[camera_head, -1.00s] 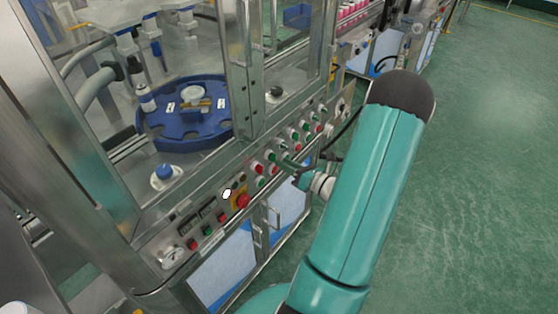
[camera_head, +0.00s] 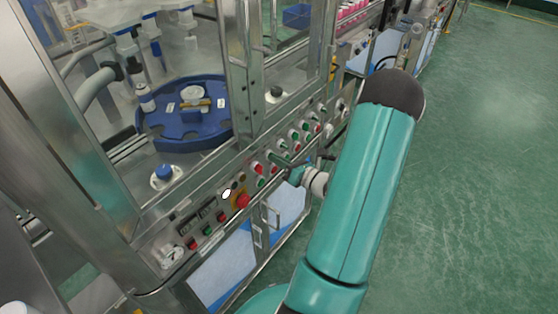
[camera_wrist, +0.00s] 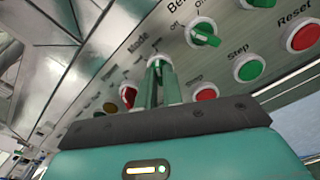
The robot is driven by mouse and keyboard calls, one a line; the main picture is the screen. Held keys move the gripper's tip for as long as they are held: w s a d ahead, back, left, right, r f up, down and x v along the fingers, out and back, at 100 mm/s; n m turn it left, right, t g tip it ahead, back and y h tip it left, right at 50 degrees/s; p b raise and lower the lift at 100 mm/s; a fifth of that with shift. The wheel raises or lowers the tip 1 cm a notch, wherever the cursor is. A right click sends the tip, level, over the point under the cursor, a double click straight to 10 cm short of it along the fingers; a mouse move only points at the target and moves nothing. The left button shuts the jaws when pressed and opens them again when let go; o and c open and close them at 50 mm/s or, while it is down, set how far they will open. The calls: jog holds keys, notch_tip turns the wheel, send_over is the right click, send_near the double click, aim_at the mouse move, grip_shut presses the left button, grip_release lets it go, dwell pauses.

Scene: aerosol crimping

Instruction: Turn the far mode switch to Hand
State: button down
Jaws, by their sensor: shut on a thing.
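The mode switch (camera_wrist: 160,64) is a green-handled selector on the metal panel, beside the printed word "Mode" in the wrist view. My gripper (camera_wrist: 159,82) is shut on its handle, with the two fingers on either side of it. The fingers hide much of the switch, and its Hand mark and pointing direction cannot be read. In the head view my gripper (camera_head: 292,166) is at the panel front, and the held switch is too small and covered to make out.
Close by on the panel are a green Belt selector (camera_wrist: 203,33), a green Step button (camera_wrist: 249,68), a red Reset button (camera_wrist: 303,37) and a red button (camera_wrist: 205,95). A red emergency button (camera_head: 242,201) sits further left. The green floor (camera_head: 470,170) at right is open.

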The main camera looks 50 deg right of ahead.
jog(key=shift+n, duration=0.3)
jog(key=n, duration=1.1)
jog(key=shift+n, duration=0.3)
jog(key=c, duration=1.5)
grip_release()
jog(key=shift+c, duration=0.2)
jog(key=shift+s, duration=0.15)
jog(key=s+d, duration=0.1)
jog(key=s, duration=1.2)
jog(key=shift+s, duration=0.3)
jog(key=shift+w, duration=0.1)
